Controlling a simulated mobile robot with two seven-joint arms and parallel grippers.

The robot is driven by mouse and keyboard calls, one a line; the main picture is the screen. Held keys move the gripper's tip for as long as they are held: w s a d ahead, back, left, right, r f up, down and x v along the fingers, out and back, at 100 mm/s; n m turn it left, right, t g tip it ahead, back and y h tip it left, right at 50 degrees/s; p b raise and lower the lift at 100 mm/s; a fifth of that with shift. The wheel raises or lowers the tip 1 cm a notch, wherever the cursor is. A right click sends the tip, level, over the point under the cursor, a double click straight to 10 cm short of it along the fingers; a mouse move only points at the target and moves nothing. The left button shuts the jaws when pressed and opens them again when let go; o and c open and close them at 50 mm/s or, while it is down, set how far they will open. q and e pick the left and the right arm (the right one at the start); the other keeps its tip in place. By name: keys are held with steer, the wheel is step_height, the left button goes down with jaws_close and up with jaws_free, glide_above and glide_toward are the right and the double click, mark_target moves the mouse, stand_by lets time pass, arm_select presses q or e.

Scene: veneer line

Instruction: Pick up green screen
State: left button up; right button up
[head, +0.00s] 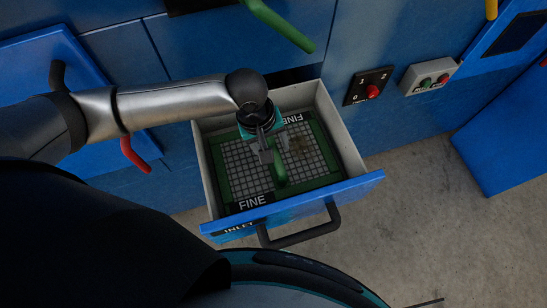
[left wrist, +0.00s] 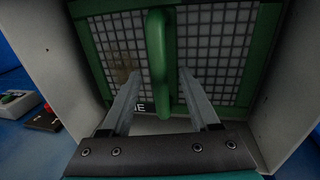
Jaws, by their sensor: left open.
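The green screen (head: 234,163) is a green frame around a grey mesh with a brown smudge and "FINE" labels at two ends. It lies in the open drawer (head: 361,182), whose front reads "INLET". A green handle (left wrist: 160,60) rises from the screen's middle. My left gripper (head: 276,150) is over the screen in the head view and hides part of it. In the left wrist view the open left gripper (left wrist: 158,85) has one finger on each side of the handle's lower part. I cannot tell how deep the handle sits between the fingers. My right gripper is not in view.
The drawer's black pull (head: 300,236) juts toward me. On the blue cabinet are a rotary switch (head: 368,87) and a button box (head: 430,77). A red handle (head: 134,155) is beneath my left arm; a green bar (head: 278,25) is above.

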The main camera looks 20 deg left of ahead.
arm_select(q)
steer(key=f, duration=0.2)
steer(key=shift+w+d+f+b, duration=0.2)
steer(key=shift+d+f+b, duration=0.05)
steer(key=shift+f+b, duration=0.1)
jaws_close()
stand_by(1.1)
